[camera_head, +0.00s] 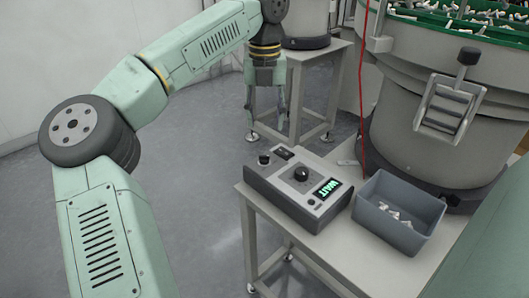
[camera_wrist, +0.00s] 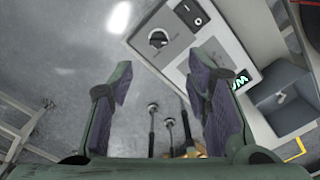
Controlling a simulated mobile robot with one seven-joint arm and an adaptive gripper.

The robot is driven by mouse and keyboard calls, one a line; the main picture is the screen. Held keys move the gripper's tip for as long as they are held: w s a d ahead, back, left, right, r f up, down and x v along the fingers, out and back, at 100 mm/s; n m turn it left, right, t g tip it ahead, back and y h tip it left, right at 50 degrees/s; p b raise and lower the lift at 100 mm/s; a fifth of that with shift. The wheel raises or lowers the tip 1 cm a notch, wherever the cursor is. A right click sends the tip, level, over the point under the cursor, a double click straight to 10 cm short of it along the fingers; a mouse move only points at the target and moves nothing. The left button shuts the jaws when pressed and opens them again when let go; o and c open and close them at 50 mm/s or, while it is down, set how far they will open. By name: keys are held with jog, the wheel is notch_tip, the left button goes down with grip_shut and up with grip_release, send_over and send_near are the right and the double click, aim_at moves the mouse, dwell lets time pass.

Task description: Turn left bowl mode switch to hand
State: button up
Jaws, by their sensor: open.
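A grey control box (camera_head: 297,190) sits on a table, with a small black selector switch (camera_head: 264,158) at its left corner. In the wrist view the switch (camera_wrist: 158,39) shows as a round black knob with a pale mark, beyond the fingertips; its label is too small to read. My gripper (camera_head: 267,100) is open and empty, above and behind the box in the head view. Its two fingers also show in the wrist view (camera_wrist: 162,80), apart from the switch and not touching it.
A large bowl feeder (camera_head: 405,110) and a red cable (camera_head: 363,80) stand behind.

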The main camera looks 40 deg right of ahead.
aim_at(264, 155)
notch_tip(264, 155, down, 11)
jog(key=shift+a+r, duration=0.1)
jog(key=shift+r, duration=0.1)
jog(key=shift+c, duration=0.5)
grip_shut()
